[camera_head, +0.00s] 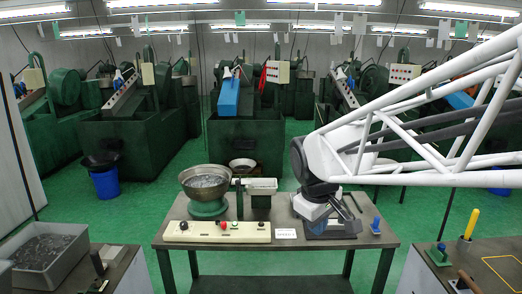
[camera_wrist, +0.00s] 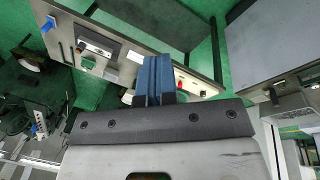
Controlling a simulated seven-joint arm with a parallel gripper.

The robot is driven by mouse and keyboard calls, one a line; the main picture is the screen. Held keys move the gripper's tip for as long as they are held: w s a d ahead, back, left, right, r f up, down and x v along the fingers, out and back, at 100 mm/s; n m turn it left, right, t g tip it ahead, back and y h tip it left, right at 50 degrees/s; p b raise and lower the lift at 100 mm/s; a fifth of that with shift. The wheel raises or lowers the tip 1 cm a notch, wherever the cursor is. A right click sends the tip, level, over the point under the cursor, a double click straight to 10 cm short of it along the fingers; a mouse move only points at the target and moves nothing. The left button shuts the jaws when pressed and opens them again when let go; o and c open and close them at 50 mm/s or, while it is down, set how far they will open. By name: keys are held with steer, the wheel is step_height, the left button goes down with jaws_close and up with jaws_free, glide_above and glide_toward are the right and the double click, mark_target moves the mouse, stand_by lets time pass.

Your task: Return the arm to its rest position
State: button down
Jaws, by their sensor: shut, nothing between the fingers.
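My white truss arm reaches in from the right in the head view and ends at a dark wrist joint. My gripper (camera_head: 318,226) points down over the right part of the workbench (camera_head: 384,240), in front of a dark fixture (camera_head: 347,222) that it partly hides. In the wrist view my gripper (camera_wrist: 153,60) shows two blue fingers pressed together, with nothing between them. The bench lies beyond the fingertips in that view; I cannot tell how far below they are.
The bench holds a metal bowl feeder (camera_head: 205,182), a button panel (camera_head: 217,232) with a red button, and a small blue-knobbed piece (camera_head: 375,226). A grey bin (camera_head: 45,250) stands left; a side table with a yellow handle (camera_head: 471,224) stands right. Green machines line the back.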

steer(key=s+d+f+m, duration=0.2)
steer(key=s+d+m, duration=0.1)
steer(key=s, duration=0.6)
steer(key=s+d+f+m+y, duration=0.1)
steer(key=s+d+m, duration=0.2)
steer(key=s, duration=0.7)
steer(key=shift+f+m, duration=0.35)
steer(key=shift+m, duration=0.65)
